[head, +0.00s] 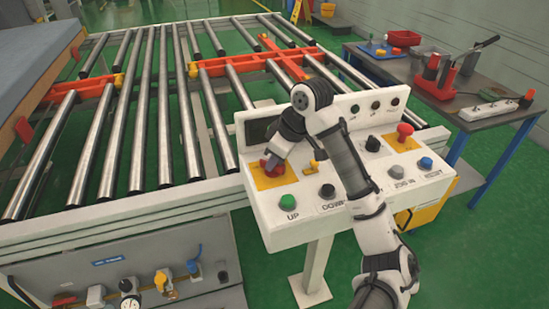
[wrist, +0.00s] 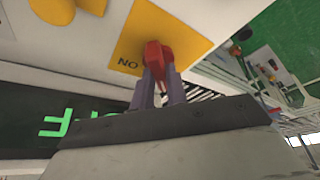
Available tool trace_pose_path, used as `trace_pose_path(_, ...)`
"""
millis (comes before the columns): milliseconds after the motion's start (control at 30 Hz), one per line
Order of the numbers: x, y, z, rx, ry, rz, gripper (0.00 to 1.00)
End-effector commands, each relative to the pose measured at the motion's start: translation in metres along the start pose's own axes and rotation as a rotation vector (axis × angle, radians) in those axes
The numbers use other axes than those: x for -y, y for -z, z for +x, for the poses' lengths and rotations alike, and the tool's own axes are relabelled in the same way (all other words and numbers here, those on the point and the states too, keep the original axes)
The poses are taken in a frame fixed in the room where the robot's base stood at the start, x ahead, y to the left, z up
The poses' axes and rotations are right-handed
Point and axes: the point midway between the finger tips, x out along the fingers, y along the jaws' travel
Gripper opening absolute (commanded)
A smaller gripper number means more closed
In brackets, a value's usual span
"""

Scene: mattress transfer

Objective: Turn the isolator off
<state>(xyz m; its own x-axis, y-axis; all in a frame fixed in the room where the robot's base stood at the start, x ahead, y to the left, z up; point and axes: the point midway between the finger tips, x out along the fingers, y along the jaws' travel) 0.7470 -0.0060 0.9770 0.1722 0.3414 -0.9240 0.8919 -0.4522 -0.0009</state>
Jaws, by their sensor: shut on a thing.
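The isolator is a red rotary handle (head: 268,162) on a yellow plate (head: 285,180) at the left of the white control panel. In the wrist view the red handle (wrist: 156,54) stands between my two fingertips, with the word ON on the yellow plate (wrist: 180,30) beside it. My gripper (head: 273,168) reaches down to the plate and is shut on the handle; it also shows in the wrist view (wrist: 158,80). A dark display (wrist: 65,125) shows green letters, partly hidden by my gripper. The handle's exact angle is hard to read.
A green UP button (head: 288,202), a black DOWN button (head: 327,191), a blue RESET button (head: 426,163) and a red mushroom button (head: 404,131) share the panel. A roller conveyor (head: 160,110) lies behind it. A workbench (head: 455,100) stands at the right.

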Motion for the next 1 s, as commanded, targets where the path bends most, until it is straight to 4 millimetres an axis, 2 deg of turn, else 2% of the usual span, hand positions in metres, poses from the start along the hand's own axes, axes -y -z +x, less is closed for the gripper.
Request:
trace_pose_path(467, -0.0001, -0.0003, -0.0002, 0.001, 0.006, -0.014, 0.00)
trace_pose_path(500, -0.0001, -0.0003, -0.0002, 0.001, 0.006, -0.014, 0.17)
trace_pose_path(633, -0.0001, -0.0002, -0.0002, 0.000, 0.005, -0.013, 0.34)
trace_pose_path(667, -0.0001, -0.0002, -0.0002, 0.000, 0.005, -0.013, 0.36)
trace_pose_path(1000, -0.0005, 0.0000, -0.0038, -0.001, 0.004, -0.012, 0.36)
